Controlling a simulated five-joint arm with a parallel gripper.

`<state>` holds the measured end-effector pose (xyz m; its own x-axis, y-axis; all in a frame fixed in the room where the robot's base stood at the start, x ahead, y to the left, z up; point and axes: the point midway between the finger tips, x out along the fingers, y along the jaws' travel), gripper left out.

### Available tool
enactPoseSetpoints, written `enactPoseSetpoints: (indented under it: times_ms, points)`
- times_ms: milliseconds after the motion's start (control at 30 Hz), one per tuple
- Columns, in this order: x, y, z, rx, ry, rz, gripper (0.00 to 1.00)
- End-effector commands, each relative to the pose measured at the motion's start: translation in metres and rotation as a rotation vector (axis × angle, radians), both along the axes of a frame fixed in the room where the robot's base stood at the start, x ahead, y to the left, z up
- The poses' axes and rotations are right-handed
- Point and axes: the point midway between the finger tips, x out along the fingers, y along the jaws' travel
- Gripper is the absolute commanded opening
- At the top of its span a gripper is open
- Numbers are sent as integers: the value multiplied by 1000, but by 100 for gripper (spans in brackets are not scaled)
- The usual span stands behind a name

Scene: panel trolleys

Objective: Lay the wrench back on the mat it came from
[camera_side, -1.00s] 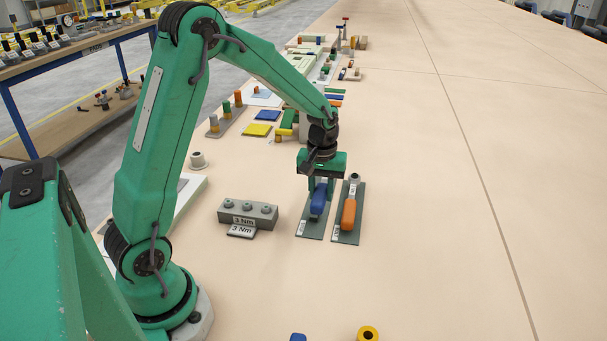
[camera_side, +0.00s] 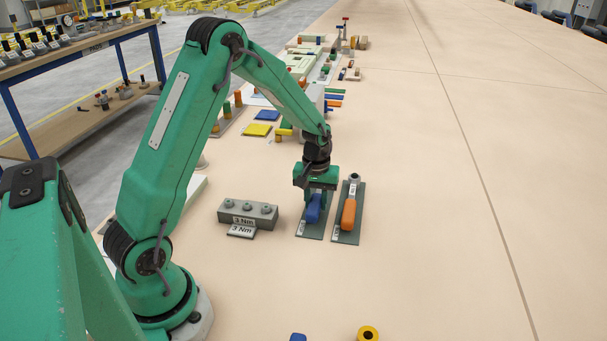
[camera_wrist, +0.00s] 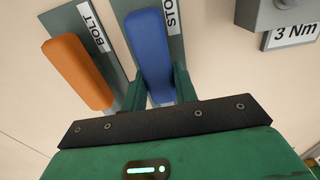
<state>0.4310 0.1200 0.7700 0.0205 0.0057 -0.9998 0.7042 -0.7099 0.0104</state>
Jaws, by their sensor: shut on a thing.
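My gripper (camera_side: 316,197) points down and is shut on the blue-handled wrench (camera_side: 313,210). In the wrist view the blue handle (camera_wrist: 150,52) sits between my green fingers (camera_wrist: 155,92). The wrench is over the left grey-green mat (camera_side: 309,233), roughly in line with it; I cannot tell whether it touches. My gripper hides the wrench's far end. An orange-handled wrench (camera_side: 349,213) lies on the right mat (camera_side: 346,238), labelled "BOLT" (camera_wrist: 91,28), just beside.
A grey block with several studs (camera_side: 248,212) and a "3 Nm" plate (camera_side: 241,231) stands left of the mats. A yellow ring-shaped part (camera_side: 368,333) is at the near edge. Coloured parts lie behind my gripper. The table to the right is clear.

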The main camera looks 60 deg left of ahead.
Motion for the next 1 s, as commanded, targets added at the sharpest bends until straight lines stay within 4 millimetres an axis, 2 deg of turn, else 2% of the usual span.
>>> enactPoseSetpoints:
  times_ms: [400, 433, 533, 1000]
  points:
    - [0, 0, -4, 1, -2, 0, 0]
    - [0, 0, -4, 0, 0, 0, 33]
    - [0, 0, -4, 0, 0, 0, 51]
    - [0, 0, 2, 1, -2, 0, 51]
